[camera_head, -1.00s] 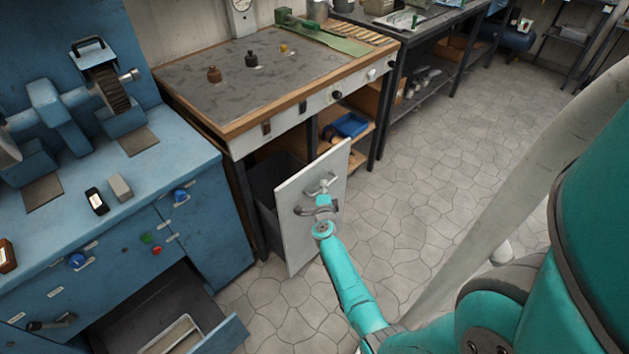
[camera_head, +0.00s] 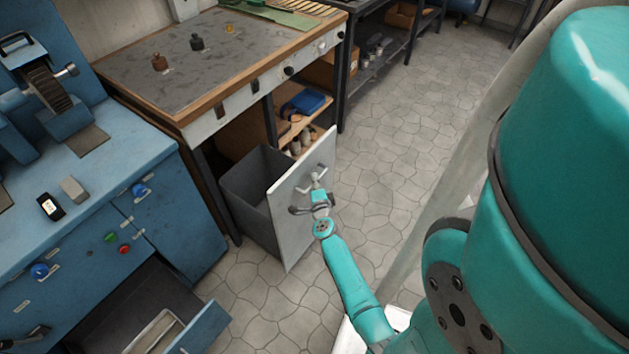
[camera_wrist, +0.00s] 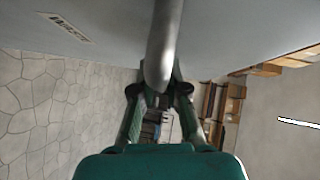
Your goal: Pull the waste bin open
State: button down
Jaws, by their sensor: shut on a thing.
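The waste bin (camera_head: 247,187) is a dark grey box behind a pale front panel (camera_head: 292,225), under the wood-edged workbench. It stands pulled out from the bench, and its open top shows. A metal bar handle (camera_head: 313,179) is on the panel's outer face. My gripper (camera_head: 319,193) is at the panel, shut on the handle. In the wrist view the handle (camera_wrist: 164,45) runs down between the fingers of my gripper (camera_wrist: 160,92), and a label (camera_wrist: 71,28) shows on the panel. The fingertips are partly hidden by the handle.
The blue machine cabinet (camera_head: 190,215) stands left of the bin, with a low drawer (camera_head: 205,328) open into the floor space. The workbench (camera_head: 215,117) has shelves (camera_head: 300,125) right of the bin. Tiled floor (camera_head: 400,150) is clear to the right.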

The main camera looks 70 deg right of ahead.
jog(key=c, duration=1.2)
grip_release()
jog(key=v, duration=1.2)
